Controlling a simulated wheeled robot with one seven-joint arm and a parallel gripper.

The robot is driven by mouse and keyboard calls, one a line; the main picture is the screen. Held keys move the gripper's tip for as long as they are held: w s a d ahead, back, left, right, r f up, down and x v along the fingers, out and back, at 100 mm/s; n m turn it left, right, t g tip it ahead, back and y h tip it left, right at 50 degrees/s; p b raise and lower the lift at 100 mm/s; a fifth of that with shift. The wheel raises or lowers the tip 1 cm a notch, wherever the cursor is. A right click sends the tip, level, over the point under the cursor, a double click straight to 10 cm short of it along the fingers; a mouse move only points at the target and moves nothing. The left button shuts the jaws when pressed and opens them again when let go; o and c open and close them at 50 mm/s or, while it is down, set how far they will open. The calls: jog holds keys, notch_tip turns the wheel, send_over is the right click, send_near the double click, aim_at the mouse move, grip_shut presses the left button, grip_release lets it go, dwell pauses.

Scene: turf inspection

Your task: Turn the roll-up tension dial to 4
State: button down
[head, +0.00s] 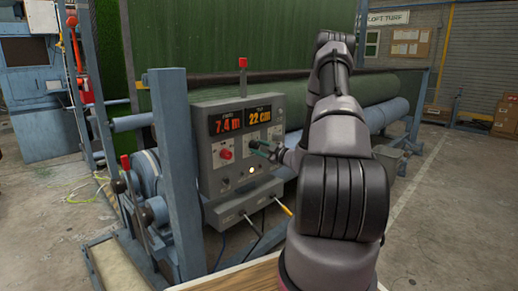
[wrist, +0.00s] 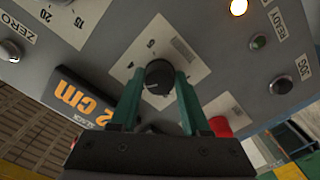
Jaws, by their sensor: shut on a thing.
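The dial (wrist: 158,72) is a round black knob on a pale, tilted scale plate (wrist: 180,48) in the wrist view. Small numerals sit around it; a 6 seems to show above it, the others are hard to read. The pointer setting cannot be made out. My gripper (wrist: 160,88) has its two green fingers on either side of the knob, shut on it. In the head view my gripper (head: 262,149) reaches the grey control panel (head: 205,165) below its displays, and the dial is largely hidden behind it.
The panel's displays (head: 240,119) read 7.4 m and 22 cm. A red knob (head: 226,154) sits left of my gripper. A lit lamp (wrist: 238,7) and push buttons (wrist: 284,85) are nearby. A blue post (head: 174,170) stands left of the panel; green turf rolls lie behind.

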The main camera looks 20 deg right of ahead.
jog(key=m, duration=0.5)
jog(key=shift+s+f, duration=0.1)
jog(key=shift+f, duration=0.05)
dwell(0.3)
jog(key=shift+c, duration=1.9)
grip_release()
jog(key=v, duration=1)
jog(key=shift+s, duration=0.35)
jog(key=shift+d, duration=0.15)
